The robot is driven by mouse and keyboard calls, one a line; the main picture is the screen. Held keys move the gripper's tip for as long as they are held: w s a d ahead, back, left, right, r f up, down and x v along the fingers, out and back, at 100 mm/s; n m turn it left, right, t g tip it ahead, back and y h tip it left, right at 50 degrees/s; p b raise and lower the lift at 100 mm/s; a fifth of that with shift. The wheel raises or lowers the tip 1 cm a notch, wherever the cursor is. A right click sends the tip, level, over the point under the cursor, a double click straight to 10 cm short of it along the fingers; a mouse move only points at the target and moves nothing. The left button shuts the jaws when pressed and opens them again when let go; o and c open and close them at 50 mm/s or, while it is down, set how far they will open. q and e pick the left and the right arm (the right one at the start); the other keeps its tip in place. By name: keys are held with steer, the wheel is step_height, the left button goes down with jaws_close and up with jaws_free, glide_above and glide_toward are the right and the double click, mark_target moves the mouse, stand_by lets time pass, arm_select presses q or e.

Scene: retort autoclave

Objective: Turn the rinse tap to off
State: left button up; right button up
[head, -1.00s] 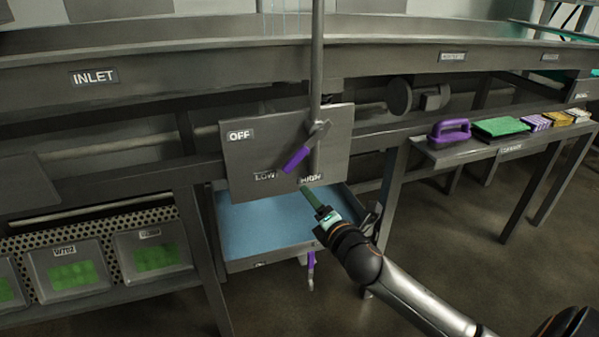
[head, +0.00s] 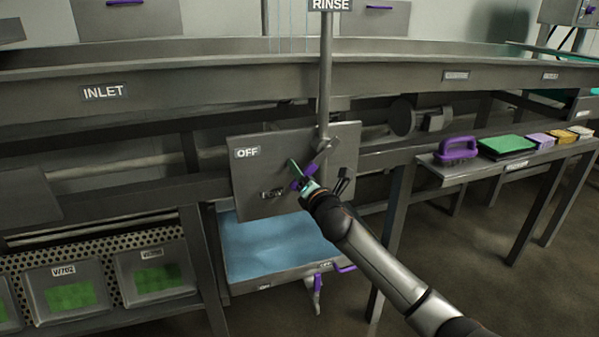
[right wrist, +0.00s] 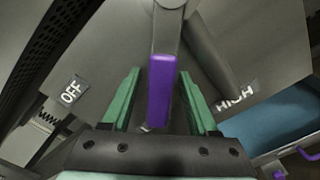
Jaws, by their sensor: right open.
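The rinse tap is a grey lever with a purple handle (head: 309,171) on a grey plate (head: 247,182) marked OFF (head: 246,152) at upper left. The handle hangs down and to the left from its pivot, towards the LOW label (head: 272,194). My right gripper (head: 300,172) is at the handle. In the right wrist view its two green fingers (right wrist: 160,88) stand apart, one on each side of the purple handle (right wrist: 161,95), with gaps visible. The HIGH label (right wrist: 235,96) shows there to the right and OFF (right wrist: 73,91) to the left. My left gripper is not in view.
A vertical pipe (head: 326,75) rises from the tap to a RINSE sign (head: 331,4). A blue-bottomed tray (head: 280,282) sits below the plate. A shelf (head: 440,178) at right holds a purple-handled brush (head: 458,150) and several pads. Bins with green contents stand at lower left.

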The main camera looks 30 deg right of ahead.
steer(key=shift+w+d, duration=0.15)
steer(key=shift+w, duration=0.55)
jaws_close()
stand_by(1.1)
